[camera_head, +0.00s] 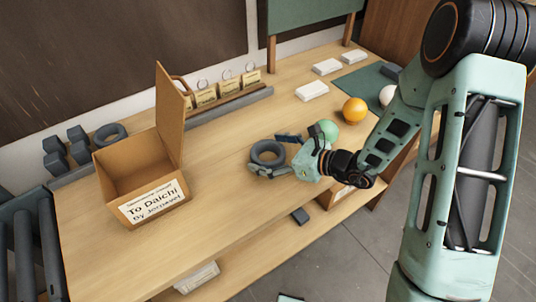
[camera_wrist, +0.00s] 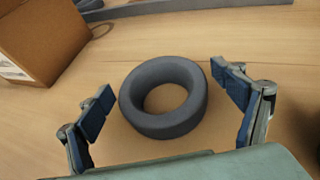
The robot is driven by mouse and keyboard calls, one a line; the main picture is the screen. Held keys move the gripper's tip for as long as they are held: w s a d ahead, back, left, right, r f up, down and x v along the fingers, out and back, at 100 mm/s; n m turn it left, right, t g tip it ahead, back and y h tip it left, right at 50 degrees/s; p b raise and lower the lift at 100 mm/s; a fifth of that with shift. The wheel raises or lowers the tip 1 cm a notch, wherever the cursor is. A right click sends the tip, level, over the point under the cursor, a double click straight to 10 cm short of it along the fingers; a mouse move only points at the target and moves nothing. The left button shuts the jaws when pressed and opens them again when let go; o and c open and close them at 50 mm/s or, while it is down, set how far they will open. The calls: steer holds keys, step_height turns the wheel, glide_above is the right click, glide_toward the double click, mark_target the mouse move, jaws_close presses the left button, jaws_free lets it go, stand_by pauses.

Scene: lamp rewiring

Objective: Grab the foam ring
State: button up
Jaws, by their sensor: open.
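A dark grey foam ring (camera_head: 267,153) lies flat on the wooden table, right of the cardboard box. In the wrist view the foam ring (camera_wrist: 163,97) sits between the two fingers, with its hole facing up. My gripper (camera_head: 271,154) is open, one finger on each side of the ring. A second dark grey ring (camera_head: 110,134) lies at the back left, behind the box.
An open cardboard box (camera_head: 150,187) labelled "To Daichi" stands left on the wooden table (camera_head: 225,215). An orange ball (camera_head: 355,110), a green ball (camera_head: 327,130) and white blocks (camera_head: 312,90) are to the right. Grey dumbbell-like blocks (camera_head: 56,158) stand far left. Table between box and ring is clear.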

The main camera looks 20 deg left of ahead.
steer(key=c, duration=0.9)
steer(key=shift+r, duration=0.1)
